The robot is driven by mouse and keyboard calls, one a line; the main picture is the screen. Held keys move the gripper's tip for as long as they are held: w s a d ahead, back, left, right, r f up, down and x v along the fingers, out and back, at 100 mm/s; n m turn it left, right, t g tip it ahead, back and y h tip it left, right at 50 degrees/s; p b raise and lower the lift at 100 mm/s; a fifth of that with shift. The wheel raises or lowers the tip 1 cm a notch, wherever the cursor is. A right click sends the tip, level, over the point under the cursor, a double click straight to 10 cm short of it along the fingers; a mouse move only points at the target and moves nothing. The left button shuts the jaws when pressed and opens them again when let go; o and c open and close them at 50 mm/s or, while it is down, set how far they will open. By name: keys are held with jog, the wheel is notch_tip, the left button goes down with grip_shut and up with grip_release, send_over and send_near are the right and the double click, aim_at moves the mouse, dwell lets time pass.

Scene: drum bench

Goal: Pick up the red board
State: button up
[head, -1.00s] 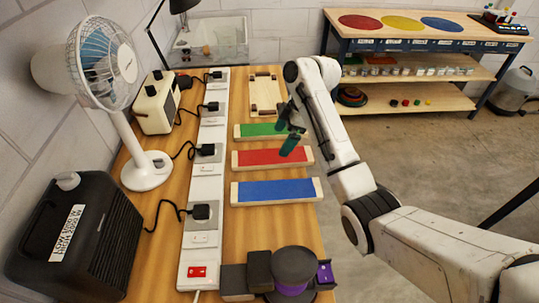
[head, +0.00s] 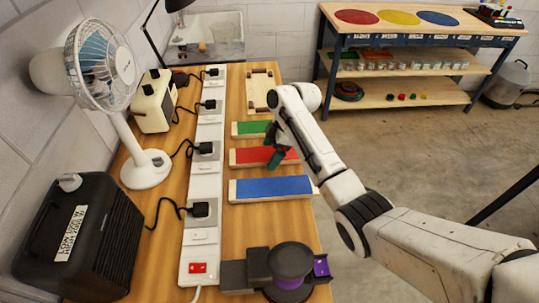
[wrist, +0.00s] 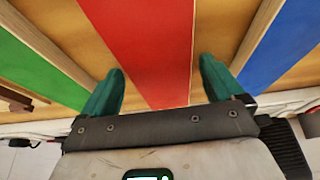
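The red board (head: 246,157) lies flat on the wooden bench, between the green board (head: 250,129) and the blue board (head: 270,188). My gripper (head: 272,157) is over its right half in the head view and hides part of it. In the wrist view the red board (wrist: 145,40) runs between the two dark green fingers of my gripper (wrist: 162,72). The fingers are apart, with bare bench showing between them and the board's edges. I cannot tell the exact height of the fingertips above the bench.
The green board (wrist: 35,65) and blue board (wrist: 280,45) lie close on either side. A white power strip (head: 200,180) with black plugs runs left of the boards. A wooden tray (head: 263,90) lies behind them. Black and purple items (head: 290,262) stand at the front.

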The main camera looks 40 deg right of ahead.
jog(key=c, duration=1.1)
jog(key=shift+r, duration=0.15)
jog(key=shift+r+b, duration=0.35)
jog(key=shift+r, duration=0.2)
jog(key=shift+s+d+r+p, duration=0.65)
jog(key=shift+s+r, duration=1.3)
jog(key=shift+s, duration=0.3)
jog(key=shift+s+d+r+p, duration=0.65)
jog(key=shift+s+r, duration=1.3)
jog(key=shift+s, duration=0.35)
jog(key=shift+s+d+r+p, duration=0.65)
jog(key=shift+s+r, duration=1.3)
jog(key=shift+s, duration=0.3)
